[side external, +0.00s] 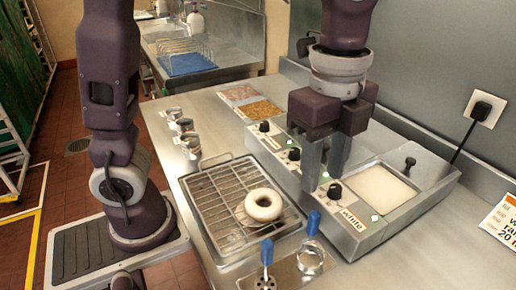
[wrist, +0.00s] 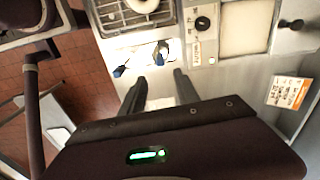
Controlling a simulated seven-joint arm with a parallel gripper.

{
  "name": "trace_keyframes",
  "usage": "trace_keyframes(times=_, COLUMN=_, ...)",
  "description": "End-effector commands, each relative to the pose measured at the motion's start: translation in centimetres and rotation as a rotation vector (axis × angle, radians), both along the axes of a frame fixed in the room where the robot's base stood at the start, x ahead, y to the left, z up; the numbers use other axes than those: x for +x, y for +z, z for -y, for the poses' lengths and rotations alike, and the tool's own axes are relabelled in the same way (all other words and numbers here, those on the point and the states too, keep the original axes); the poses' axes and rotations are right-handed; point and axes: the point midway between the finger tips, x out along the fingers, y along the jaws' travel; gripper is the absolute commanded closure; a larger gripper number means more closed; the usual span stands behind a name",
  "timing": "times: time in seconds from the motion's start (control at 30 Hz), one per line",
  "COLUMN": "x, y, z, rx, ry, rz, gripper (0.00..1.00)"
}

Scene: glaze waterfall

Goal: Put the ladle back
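Two blue-handled tools stand at the front of the counter on a metal holder (side external: 284,272). The right one, a ladle (side external: 310,258) with a round steel cup, has its blue handle pointing up. My gripper (side external: 323,182) points down above the front of the glaze warmer, behind the ladle. Its fingers are apart in the wrist view (wrist: 158,80), with nothing seen held between them.
The glaze warmer (side external: 372,232) has knobs, a "white" label and a pale glaze well (side external: 378,188). A black knob (side external: 410,163) rises at its right. A glazed ring doughnut (side external: 263,204) lies on a wire rack (side external: 222,205). Several small metal cups (side external: 182,125) line the counter's left edge.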

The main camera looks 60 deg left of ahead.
Motion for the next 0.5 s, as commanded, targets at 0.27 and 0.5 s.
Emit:
trace_keyframes(times=0.27, x=-7.6, y=2.7, z=-10.0, rx=-0.170, ry=0.949, rz=0.263, gripper=0.62)
trace_keyframes(times=0.5, x=-11.9, y=0.8, z=-13.0, rx=-0.360, ry=1.467, rz=0.366, gripper=0.62)
